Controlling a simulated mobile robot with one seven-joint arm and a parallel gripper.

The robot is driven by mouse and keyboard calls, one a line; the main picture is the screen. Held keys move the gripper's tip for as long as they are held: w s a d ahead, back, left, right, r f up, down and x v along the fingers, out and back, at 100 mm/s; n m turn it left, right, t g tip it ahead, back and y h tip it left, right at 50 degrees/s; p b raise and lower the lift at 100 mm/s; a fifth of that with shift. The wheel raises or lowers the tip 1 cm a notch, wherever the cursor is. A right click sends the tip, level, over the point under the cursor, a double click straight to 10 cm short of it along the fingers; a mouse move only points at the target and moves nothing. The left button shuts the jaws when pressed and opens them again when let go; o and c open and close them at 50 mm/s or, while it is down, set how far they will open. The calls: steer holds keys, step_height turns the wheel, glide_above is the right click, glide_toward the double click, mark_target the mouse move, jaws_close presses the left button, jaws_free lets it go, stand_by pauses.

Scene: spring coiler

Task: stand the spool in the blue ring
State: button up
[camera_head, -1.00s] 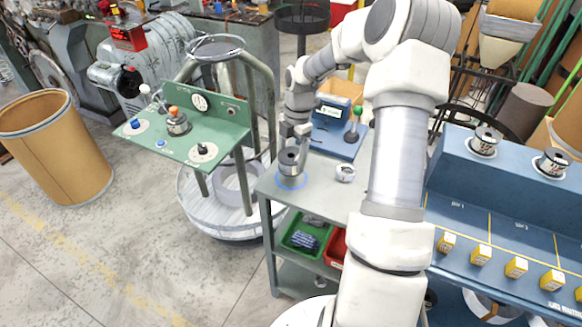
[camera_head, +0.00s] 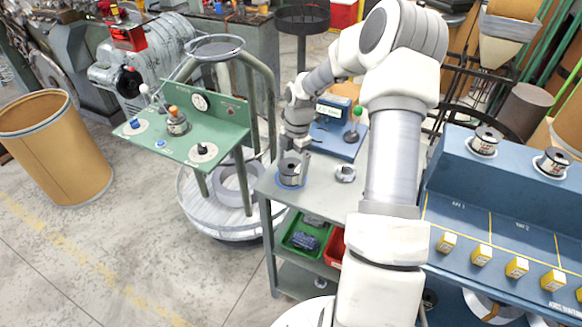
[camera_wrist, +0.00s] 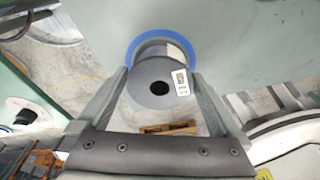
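The grey spool (camera_head: 291,168) stands upright on the grey cart top, at its left corner. The blue ring (camera_head: 287,186) shows around its foot. In the wrist view the spool's round top flange (camera_wrist: 158,84), with a dark centre hole and a white label, faces the camera. The blue ring (camera_wrist: 135,49) shows behind it as an arc; its near side is hidden by the spool. My gripper (camera_head: 294,160) is lowered over the spool. Its fingers (camera_wrist: 160,74) are apart, one on each side of the flange, very close to it. Firm contact cannot be made out.
A small white-grey round part (camera_head: 345,173) lies on the cart right of the spool. A blue device with a green knob (camera_head: 338,135) stands behind. The green control panel (camera_head: 185,135) is close on the left. A blue rack with spools (camera_head: 510,190) stands at the right.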

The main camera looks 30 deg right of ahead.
mark_target(295, 164)
step_height(295, 164, up, 12)
steer(key=d+p, duration=0.1)
steer(key=shift+w+d, duration=0.25)
steer(key=shift+d, duration=0.1)
steer(key=shift+a+r, duration=0.1)
steer(key=shift+r, duration=0.05)
